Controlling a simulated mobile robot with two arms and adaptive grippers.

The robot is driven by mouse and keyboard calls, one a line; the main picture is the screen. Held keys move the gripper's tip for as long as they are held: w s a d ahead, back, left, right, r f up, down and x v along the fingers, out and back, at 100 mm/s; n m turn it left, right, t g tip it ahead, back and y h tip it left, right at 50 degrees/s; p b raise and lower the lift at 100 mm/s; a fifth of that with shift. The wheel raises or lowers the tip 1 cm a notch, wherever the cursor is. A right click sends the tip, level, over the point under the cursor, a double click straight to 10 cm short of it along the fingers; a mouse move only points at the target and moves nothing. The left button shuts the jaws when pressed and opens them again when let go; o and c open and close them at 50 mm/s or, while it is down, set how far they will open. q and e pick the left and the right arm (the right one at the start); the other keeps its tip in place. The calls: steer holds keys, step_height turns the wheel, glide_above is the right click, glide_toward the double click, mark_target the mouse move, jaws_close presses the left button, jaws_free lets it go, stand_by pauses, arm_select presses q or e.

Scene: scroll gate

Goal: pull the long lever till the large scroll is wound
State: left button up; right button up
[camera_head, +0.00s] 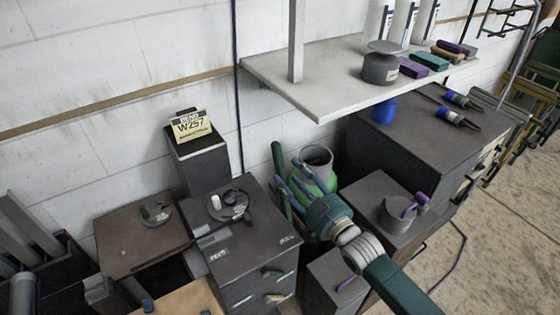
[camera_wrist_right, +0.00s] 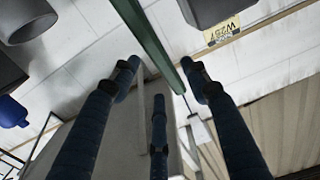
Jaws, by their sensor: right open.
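A long dark-green bar, which looks like the long lever (camera_head: 278,162), stands beside the cabinet in the head view. In the right wrist view the green bar (camera_wrist_right: 148,38) runs down from the top edge between the fingers. My right gripper (camera_head: 287,176) is open, with its blue fingers spread close to the bar. In the wrist view the gripper (camera_wrist_right: 160,78) has the bar between its outer fingers, and I cannot tell whether any finger touches it. I cannot make out the large scroll in either view. My left gripper is not in view.
A green canister with a grey mouth (camera_head: 316,160) stands just behind my right gripper. Dark cabinets (camera_head: 245,245) and a grey box with a pot (camera_head: 397,214) flank it. A white shelf (camera_head: 330,95) overhangs behind. Bare floor (camera_head: 500,240) lies at the right.

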mark_target(284, 169)
steer(key=x, duration=0.6)
steer(key=shift+w+a+p, duration=0.1)
steer(key=shift+p, duration=0.2)
steer(key=shift+f, duration=0.1)
steer(key=shift+c, duration=0.5)
jaws_close()
